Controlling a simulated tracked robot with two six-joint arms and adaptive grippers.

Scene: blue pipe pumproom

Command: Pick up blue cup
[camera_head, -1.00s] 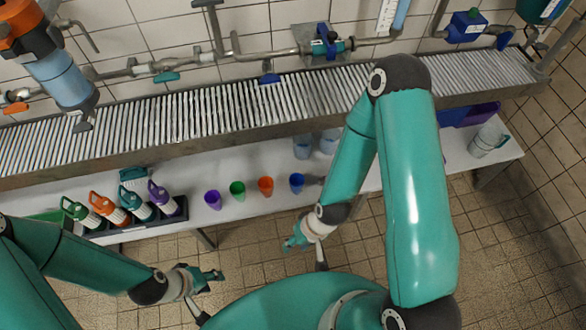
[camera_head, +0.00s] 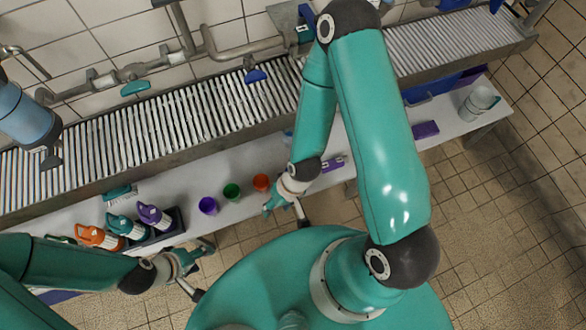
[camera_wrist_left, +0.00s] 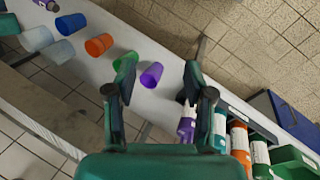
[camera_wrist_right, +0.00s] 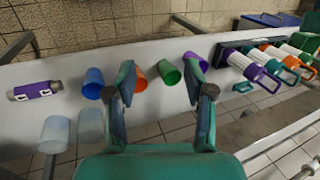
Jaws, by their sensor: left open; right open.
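The blue cup (camera_wrist_left: 70,23) stands on the white table at the end of the cup row in the left wrist view. It also shows in the right wrist view (camera_wrist_right: 93,83), left of my right gripper's left finger. In the head view my right arm hides it. My right gripper (camera_head: 287,214) is open and empty in front of the table, near the orange cup (camera_head: 261,182). In its own view its fingers (camera_wrist_right: 158,70) frame the green and orange cups beyond. My left gripper (camera_head: 203,270) is open and empty, near the table's front edge, left of the right one.
A purple cup (camera_head: 208,205) and a green cup (camera_head: 231,191) stand close by. Pale translucent cups (camera_wrist_right: 55,134) and a purple-labelled bottle (camera_wrist_right: 34,91) are near the blue cup. Handled bottles (camera_head: 100,237) stand in a rack at left. A roller conveyor (camera_head: 190,125) runs behind the table.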

